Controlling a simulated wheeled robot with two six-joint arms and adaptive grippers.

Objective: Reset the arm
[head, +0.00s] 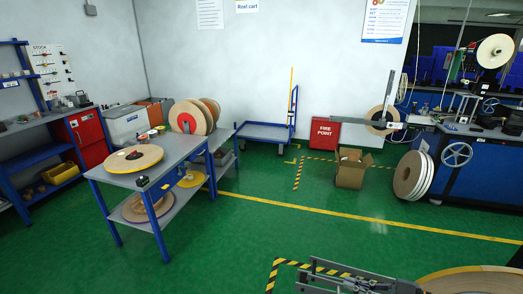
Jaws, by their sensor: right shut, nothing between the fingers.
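My right gripper (310,277) is low in the picture, right of the middle, pointing left. It is shut and empty, over the green floor and far from the machine. My left gripper is out of view. The blue payoff machine (477,172) stands at the right. A grey arm (389,88) stands nearly upright, leaning slightly right, at the machine's left end. Its lower end is at a tape reel (376,121) with a dark centre. A light horizontal bar (418,120) joins that spot to the machine. A handwheel (457,154) is on the machine's front.
An open cardboard box (350,175) and leaning reels (412,176) are on the floor before the machine. A large reel (475,279) is close at bottom right. A blue-legged cart (155,190) with reels stands left. The middle floor is clear.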

